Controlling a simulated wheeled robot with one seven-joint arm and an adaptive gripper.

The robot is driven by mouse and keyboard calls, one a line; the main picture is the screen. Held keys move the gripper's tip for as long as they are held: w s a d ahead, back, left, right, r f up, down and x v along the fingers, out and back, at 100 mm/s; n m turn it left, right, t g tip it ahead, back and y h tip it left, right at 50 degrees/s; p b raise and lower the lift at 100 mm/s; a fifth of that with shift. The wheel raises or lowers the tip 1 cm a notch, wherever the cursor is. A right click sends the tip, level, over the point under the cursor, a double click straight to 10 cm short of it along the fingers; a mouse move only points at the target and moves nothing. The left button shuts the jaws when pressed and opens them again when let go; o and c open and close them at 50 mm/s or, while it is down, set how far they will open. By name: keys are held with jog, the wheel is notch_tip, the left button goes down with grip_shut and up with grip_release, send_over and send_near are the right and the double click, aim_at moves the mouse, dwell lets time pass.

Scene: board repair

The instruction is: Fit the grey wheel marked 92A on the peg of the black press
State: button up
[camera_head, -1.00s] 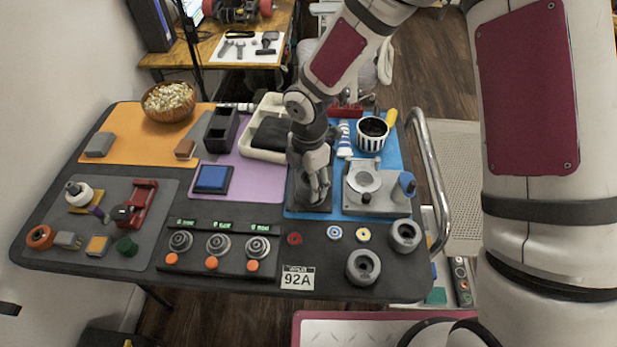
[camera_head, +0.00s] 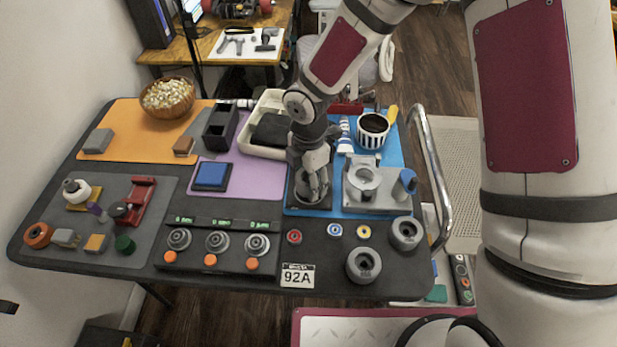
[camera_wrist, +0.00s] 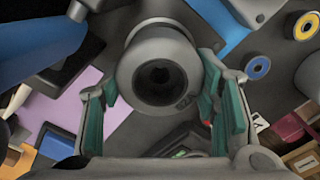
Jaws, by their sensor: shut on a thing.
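My gripper (camera_head: 312,184) is over the blue mat, above a dark base that I take for the black press (camera_head: 318,207). In the wrist view, the teal finger pads of my gripper (camera_wrist: 160,105) stand on both sides of a grey wheel (camera_wrist: 160,52). The gripper is shut on this wheel. Its dark bore faces the wrist camera, and small lettering is partly legible on its rim. My gripper and the wheel hide the peg, so I cannot tell whether the wheel is around it.
A grey fixture with a blue knob (camera_head: 405,183) stands close on the right. Two other grey wheels, a front one (camera_head: 364,265) and a rear one (camera_head: 406,232), lie on the table. A 92A card (camera_head: 298,277) is at the front edge. Three small coloured rings lie between.

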jog(key=shift+f+b, duration=0.5)
jog(key=shift+f, duration=0.3)
dwell(1.1)
jog(key=o, duration=1.7)
jog(key=shift+r+p, duration=2.4)
jog(key=shift+r, duration=1.15)
